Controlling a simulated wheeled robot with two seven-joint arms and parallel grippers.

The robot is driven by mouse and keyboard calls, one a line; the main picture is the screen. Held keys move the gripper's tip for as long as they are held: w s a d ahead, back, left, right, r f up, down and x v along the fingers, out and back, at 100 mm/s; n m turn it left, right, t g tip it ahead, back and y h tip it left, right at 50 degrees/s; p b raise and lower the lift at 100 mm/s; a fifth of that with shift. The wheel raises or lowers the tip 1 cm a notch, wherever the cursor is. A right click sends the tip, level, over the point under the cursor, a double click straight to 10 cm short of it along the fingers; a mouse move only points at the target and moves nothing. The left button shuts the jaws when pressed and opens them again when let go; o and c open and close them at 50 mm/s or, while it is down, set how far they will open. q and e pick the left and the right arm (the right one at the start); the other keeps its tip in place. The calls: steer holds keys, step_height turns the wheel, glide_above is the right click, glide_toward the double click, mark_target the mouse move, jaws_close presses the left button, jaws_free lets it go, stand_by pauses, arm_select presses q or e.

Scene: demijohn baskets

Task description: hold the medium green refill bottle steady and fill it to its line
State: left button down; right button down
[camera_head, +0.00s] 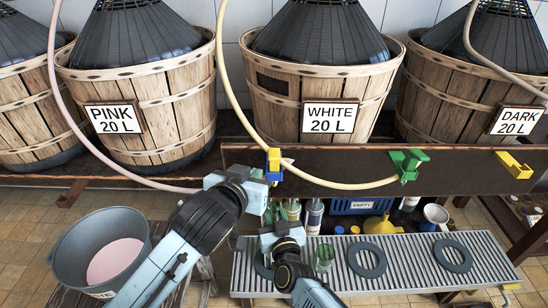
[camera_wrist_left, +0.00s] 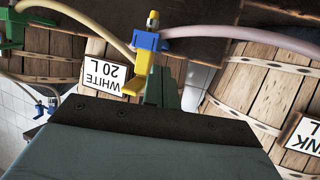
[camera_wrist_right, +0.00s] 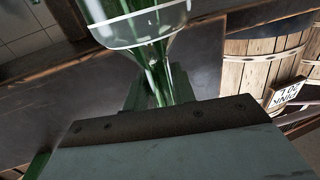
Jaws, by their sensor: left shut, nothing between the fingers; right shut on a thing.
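The green glass bottle (camera_wrist_right: 140,22) fills the top of the right wrist view, its neck between my right fingers (camera_wrist_right: 152,92). A pale line rings its body; I cannot tell its liquid level. In the head view my right gripper (camera_head: 276,216) is at the left end of the grate, and the arm hides most of the bottle. My left gripper (camera_head: 270,182) is shut and empty beside the blue tap (camera_head: 274,162) on the dark rail. The left wrist view shows this tap (camera_wrist_left: 148,41) with its yellow lever (camera_wrist_left: 153,85) just beyond the fingers (camera_wrist_left: 172,82).
A slatted grate (camera_head: 410,275) carries dark rings (camera_head: 367,260) and a small green glass vessel (camera_head: 324,258). A grey bucket (camera_head: 70,255) with pink contents stands left. The rail also bears a green tap (camera_head: 408,165) and a yellow tap (camera_head: 514,165). Wooden baskets (camera_head: 180,110) stand behind.

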arm_select(q)
steer(key=s+d+r+n+t+y, duration=0.3)
steer(key=s+d+r+t+y, duration=0.1)
steer(key=s+r+t, duration=0.2)
steer(key=shift+s+d+r, duration=0.15)
steer(key=shift+s+r, duration=0.45)
steer(key=shift+s, duration=0.45)
steer(key=r, duration=0.1)
glide_above(274, 159)
steer(key=shift+w, duration=0.1)
steer(key=f, duration=0.1)
steer(key=s+f, duration=0.1)
steer(key=shift+f, duration=0.4)
steer(key=shift+s+f, duration=0.15)
steer(key=shift+f, duration=0.45)
steer(key=shift+f, duration=0.1)
